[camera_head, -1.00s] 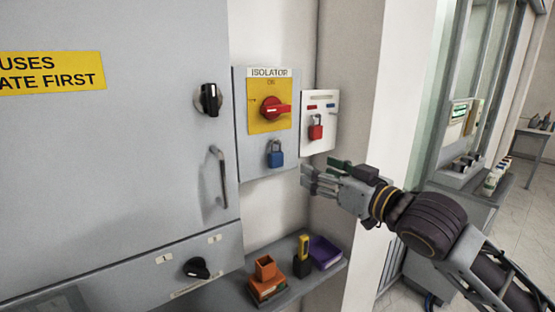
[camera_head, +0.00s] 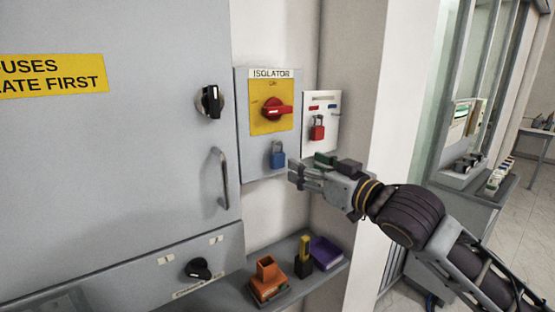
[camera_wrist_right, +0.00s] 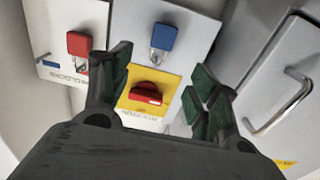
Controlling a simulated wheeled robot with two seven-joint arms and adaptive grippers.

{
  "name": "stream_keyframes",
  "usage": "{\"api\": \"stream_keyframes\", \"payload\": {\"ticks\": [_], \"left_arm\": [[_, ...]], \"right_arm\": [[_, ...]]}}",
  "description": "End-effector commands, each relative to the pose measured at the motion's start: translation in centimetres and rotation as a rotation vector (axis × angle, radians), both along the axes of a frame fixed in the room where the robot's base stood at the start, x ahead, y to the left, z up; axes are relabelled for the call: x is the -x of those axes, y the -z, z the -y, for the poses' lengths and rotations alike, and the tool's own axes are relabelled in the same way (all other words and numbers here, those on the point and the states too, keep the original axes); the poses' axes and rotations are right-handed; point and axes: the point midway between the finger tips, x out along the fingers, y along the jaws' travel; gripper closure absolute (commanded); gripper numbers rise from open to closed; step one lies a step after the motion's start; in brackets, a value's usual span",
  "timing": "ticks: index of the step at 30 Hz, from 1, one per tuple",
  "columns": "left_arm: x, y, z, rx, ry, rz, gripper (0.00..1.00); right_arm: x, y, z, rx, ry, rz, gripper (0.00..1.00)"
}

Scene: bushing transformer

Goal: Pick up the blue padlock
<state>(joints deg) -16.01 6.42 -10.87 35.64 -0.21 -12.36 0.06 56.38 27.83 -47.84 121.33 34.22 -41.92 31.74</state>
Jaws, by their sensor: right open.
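The blue padlock (camera_head: 277,158) hangs by its shackle on the lower part of the isolator panel (camera_head: 245,150). It also shows in the right wrist view (camera_wrist_right: 165,38), where the picture is upside down and the padlock lies beyond the gap between the fingertips. My right gripper (camera_head: 294,171) is just right of and slightly below the padlock in the head view, its fingers pointing left. In the right wrist view its two green-padded fingers (camera_wrist_right: 163,78) are spread apart with nothing between them. I see no contact with the padlock. My left gripper is not in view.
A red padlock (camera_head: 317,131) hangs on a white board to the right. The red isolator switch (camera_head: 277,110) sits above the blue padlock. A cabinet handle (camera_head: 221,178) sticks out at left. Below, a shelf holds an orange holder (camera_head: 267,273), a yellow-black device (camera_head: 304,257) and a purple tray (camera_head: 326,252).

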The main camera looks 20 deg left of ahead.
Motion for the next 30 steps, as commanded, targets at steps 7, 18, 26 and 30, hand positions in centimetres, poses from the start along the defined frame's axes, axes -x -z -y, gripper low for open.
{"api": "stream_keyframes", "payload": {"ticks": [7, 18, 26, 30], "left_arm": [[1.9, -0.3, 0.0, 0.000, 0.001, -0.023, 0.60], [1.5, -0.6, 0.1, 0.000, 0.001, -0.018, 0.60], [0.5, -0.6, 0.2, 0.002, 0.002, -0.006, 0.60], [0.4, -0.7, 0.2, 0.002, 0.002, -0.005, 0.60]], "right_arm": [[-1.7, -0.1, -2.2, 0.000, -0.001, 0.000, 0.39], [-3.0, 0.0, -4.0, 0.000, -0.001, 0.000, 0.39], [-3.1, 0.0, -4.0, 0.000, -0.001, 0.000, 0.39], [-3.2, 0.0, -4.1, 0.000, -0.001, 0.000, 0.39]]}}
